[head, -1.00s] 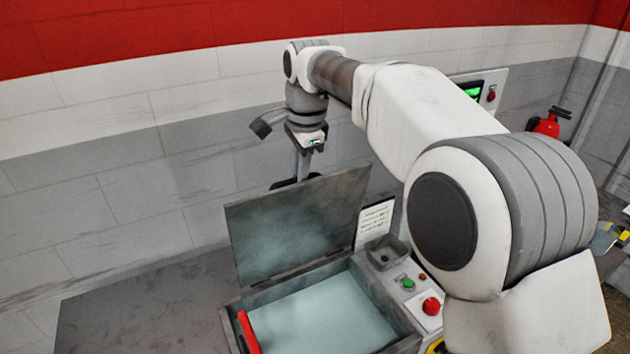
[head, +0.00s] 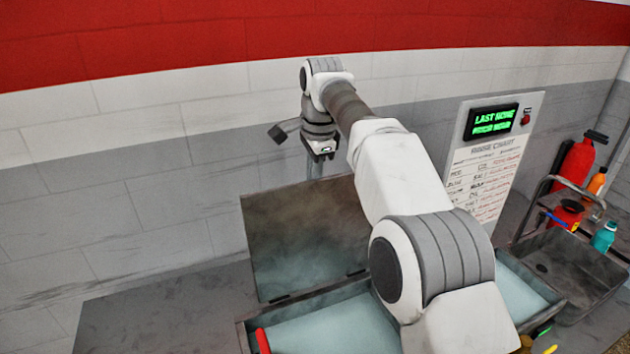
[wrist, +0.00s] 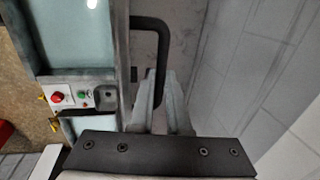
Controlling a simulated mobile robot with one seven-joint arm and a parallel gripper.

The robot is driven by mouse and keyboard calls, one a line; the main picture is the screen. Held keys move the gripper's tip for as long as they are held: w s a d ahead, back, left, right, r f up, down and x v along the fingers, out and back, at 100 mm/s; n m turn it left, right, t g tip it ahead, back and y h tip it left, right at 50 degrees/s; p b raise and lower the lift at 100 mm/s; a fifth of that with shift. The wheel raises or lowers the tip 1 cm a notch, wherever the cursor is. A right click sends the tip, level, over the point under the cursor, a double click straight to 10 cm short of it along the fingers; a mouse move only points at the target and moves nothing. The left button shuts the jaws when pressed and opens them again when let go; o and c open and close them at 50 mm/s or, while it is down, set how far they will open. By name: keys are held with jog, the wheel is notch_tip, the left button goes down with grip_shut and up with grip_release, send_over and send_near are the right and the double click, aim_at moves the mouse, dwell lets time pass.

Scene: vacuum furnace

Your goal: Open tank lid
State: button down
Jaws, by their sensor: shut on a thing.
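The tank lid (head: 300,245) is a dark grey panel raised to about upright at the back of an open tank (head: 245,335) filled with pale blue liquid. In the wrist view, the lid's black bar handle (wrist: 150,22) passes between the fingers of my gripper (wrist: 163,80), which is shut on it. In the head view, my gripper (head: 315,170) points down behind the lid's top edge, and its fingertips are hidden by the lid. The wrist view also shows the open tank's liquid (wrist: 87,30) at upper left.
A red bar (head: 262,341) lies at the tank's left side. A second liquid-filled basin (head: 522,290) and a grey sink (head: 575,270) stand at right, with bottles and a red extinguisher (head: 574,170). A chart board (head: 490,165) and the wall are close behind. Grey counter at left is bare.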

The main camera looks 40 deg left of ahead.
jog(key=shift+a+r, duration=0.1)
dwell(0.3)
jog(key=c, duration=0.9)
grip_release()
